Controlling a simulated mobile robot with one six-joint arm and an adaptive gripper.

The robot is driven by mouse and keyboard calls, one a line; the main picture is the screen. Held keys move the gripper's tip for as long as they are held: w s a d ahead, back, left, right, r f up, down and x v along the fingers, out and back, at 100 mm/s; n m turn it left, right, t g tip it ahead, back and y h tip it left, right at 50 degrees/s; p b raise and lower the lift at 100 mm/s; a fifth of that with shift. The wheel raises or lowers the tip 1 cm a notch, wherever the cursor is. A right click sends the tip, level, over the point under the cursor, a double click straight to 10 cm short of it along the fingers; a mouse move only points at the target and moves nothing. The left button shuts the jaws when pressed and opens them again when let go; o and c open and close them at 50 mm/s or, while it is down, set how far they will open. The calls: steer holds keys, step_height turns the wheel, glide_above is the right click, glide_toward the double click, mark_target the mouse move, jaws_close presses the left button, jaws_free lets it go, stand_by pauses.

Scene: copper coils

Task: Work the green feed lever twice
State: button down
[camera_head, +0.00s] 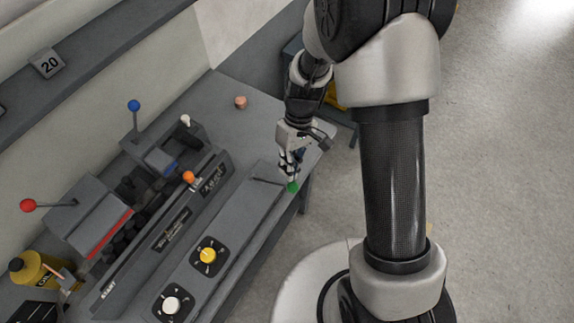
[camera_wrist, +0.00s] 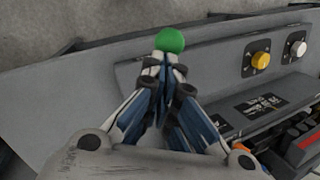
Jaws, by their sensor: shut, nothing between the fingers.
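The green feed lever has a round green knob (camera_head: 293,187) at the front right corner of the grey machine (camera_head: 235,210). In the wrist view the green knob (camera_wrist: 170,40) sits just beyond my fingertips. My gripper (camera_head: 289,173) is shut and empty, with its tips right at the knob in the head view. In the wrist view my gripper (camera_wrist: 165,68) has its two fingertips together. I cannot tell whether the tips touch the knob. The lever's rod is mostly hidden by my fingers in the wrist view.
A yellow dial (camera_head: 209,256) and a white dial (camera_head: 171,305) are on the front panel. Levers with orange (camera_head: 189,177), blue (camera_head: 134,105) and red (camera_head: 28,205) knobs stand behind. A small copper piece (camera_head: 240,102) lies on the bench. Open floor (camera_head: 500,160) is at right.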

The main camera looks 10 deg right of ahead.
steer(key=shift+s+d+f, duration=0.1)
steer(key=shift+f, duration=0.05)
steer(key=s+d+f+b, duration=0.3)
steer(key=f+b, duration=0.4)
steer(key=f, duration=0.3)
steer(key=shift+s+d+b, duration=0.2)
steer(key=shift+d+b, duration=0.15)
steer(key=shift+d, duration=0.3)
steer(key=w+d+r+p, duration=0.1)
steer(key=d+r+p, duration=0.4)
steer(key=r, duration=0.6)
steer(key=shift+w+d, duration=0.15)
steer(key=shift+d, duration=0.75)
